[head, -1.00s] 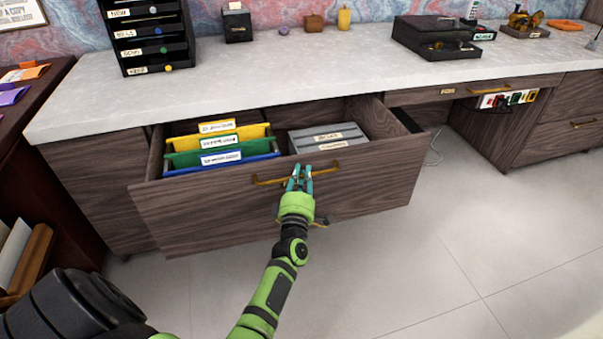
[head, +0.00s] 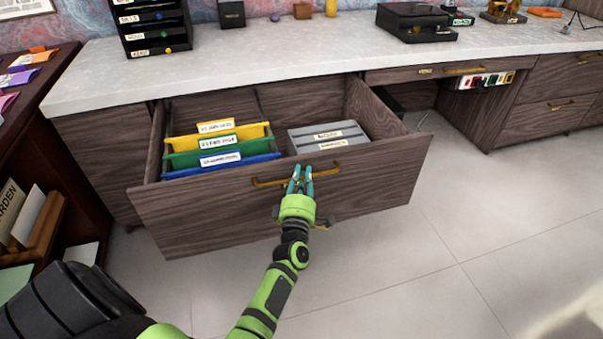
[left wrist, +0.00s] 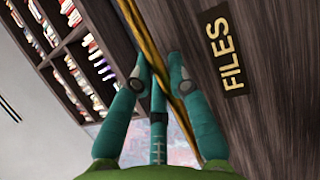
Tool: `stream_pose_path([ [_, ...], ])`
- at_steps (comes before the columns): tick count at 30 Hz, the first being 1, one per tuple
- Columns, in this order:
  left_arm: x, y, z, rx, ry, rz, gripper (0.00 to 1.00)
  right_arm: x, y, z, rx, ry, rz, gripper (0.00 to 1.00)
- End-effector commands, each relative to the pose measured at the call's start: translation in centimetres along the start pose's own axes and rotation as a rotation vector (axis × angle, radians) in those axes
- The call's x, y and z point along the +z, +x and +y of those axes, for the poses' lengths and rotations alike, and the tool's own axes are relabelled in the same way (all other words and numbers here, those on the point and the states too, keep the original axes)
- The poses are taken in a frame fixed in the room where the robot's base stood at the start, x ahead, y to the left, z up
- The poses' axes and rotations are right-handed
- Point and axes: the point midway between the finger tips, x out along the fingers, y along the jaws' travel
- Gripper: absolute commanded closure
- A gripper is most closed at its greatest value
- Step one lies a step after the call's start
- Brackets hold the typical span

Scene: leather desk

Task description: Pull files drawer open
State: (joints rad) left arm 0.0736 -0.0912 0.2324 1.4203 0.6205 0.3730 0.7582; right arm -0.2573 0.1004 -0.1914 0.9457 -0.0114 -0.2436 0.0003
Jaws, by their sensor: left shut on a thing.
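The files drawer (head: 370,195) is pulled well out from under the light grey desktop. It holds yellow, green and blue hanging folders (head: 220,160) on the left and grey boxes (head: 328,138) on the right. A brass bar handle (head: 262,183) runs across its dark wood front. My left gripper (head: 300,181) is shut on the handle near its middle. In the left wrist view the teal fingers (left wrist: 157,72) close around the brass bar (left wrist: 150,45), beside a label reading FILES (left wrist: 224,50). My right gripper is not seen.
A black labelled drawer tower (head: 152,28) and a black box (head: 415,22) stand on the desktop (head: 270,68). A dark shelf unit (head: 35,150) stands close on the left. The pale floor (head: 430,250) is open at front right.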

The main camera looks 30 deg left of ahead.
Motion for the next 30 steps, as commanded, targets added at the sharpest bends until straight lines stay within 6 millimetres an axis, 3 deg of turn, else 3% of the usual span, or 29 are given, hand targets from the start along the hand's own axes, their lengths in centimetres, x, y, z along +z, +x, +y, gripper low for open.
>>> stream_pose_path([
  [19, 0.22, -0.31, 0.12, 0.001, 0.001, -0.002, 1.0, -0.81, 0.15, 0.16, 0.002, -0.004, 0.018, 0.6],
  [20, 0.22, -0.31, 0.12, 0.001, 0.001, -0.002, 0.74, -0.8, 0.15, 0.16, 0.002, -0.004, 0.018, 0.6],
  [21, 0.21, -0.31, 0.12, 0.001, 0.001, -0.001, 0.7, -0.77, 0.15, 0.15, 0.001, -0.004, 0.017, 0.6],
  [30, 0.16, -0.36, 0.11, 0.001, 0.0, 0.0, 0.7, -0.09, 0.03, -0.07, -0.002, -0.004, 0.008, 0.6],
])
